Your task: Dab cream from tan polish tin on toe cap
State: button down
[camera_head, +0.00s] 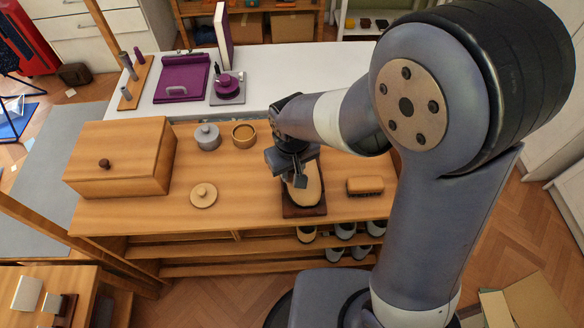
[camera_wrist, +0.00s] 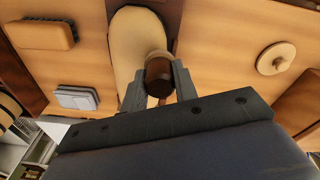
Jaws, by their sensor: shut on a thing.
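A cream-coloured shoe (camera_head: 309,194) lies on a dark wooden stand (camera_head: 304,212) on the wooden bench; it also shows in the wrist view (camera_wrist: 132,42). My gripper (camera_head: 292,176) is over the shoe's upper end. In the wrist view my gripper (camera_wrist: 160,84) is shut on a dark brown round dauber (camera_wrist: 158,76), right at the shoe; whether they touch is hard to tell. The open tan polish tin (camera_head: 244,135) stands behind and left of the shoe. A round pale lid (camera_head: 203,195) lies left of the shoe, also in the wrist view (camera_wrist: 276,58).
A wooden box (camera_head: 120,158) fills the bench's left end. A brush (camera_head: 365,186) lies right of the shoe. Several shoes stand on the shelf below. The bench between lid and shoe is clear.

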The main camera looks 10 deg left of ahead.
jog(key=shift+w+f+b, duration=0.1)
jog(key=shift+f+b, duration=0.5)
jog(key=shift+f, duration=0.2)
jog(key=shift+d, duration=0.1)
jog(key=shift+w+d+r, duration=0.1)
jog(key=shift+w+d, duration=0.1)
jog(key=shift+d, duration=0.55)
jog(key=shift+w+d+r, duration=0.1)
jog(key=shift+w+d, duration=0.05)
jog(key=shift+d, duration=0.6)
jog(key=shift+w+d+f, duration=0.15)
jog(key=shift+w+d, duration=0.05)
jog(key=shift+d, duration=0.6)
jog(key=shift+w+d+f, duration=0.1)
jog(key=shift+w+d, duration=0.05)
jog(key=shift+d, duration=0.65)
jog(key=shift+a, duration=0.15)
